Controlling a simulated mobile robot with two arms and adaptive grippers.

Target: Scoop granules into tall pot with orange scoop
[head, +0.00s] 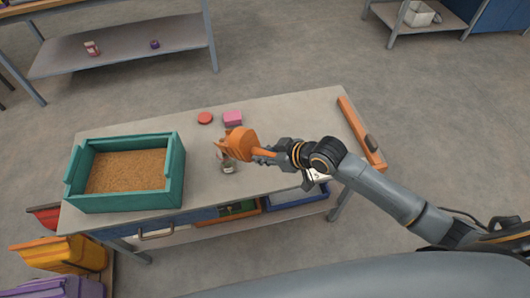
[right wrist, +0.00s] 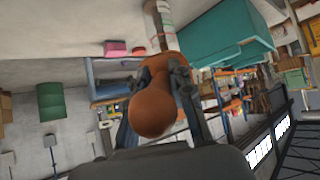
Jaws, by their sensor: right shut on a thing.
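The orange scoop (head: 238,143) is in my right gripper (head: 266,155), which is shut on its handle. The scoop also fills the middle of the right wrist view (right wrist: 153,110), between the fingers. A small pot with a pale label (head: 229,167) stands on the table just under the scoop, which partly hides it in the head view. I cannot tell whether they touch or whether the scoop holds granules. The tan granules (head: 127,171) lie in a teal crate (head: 176,172) at the table's left end. My left gripper is not in view.
A red disc (head: 205,118) and a pink block (head: 233,118) lie behind the scoop on the table (head: 285,112). An orange bar (head: 358,130) runs along the right edge. The tabletop between crate and pot is clear. Coloured bins (head: 65,255) stand at lower left.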

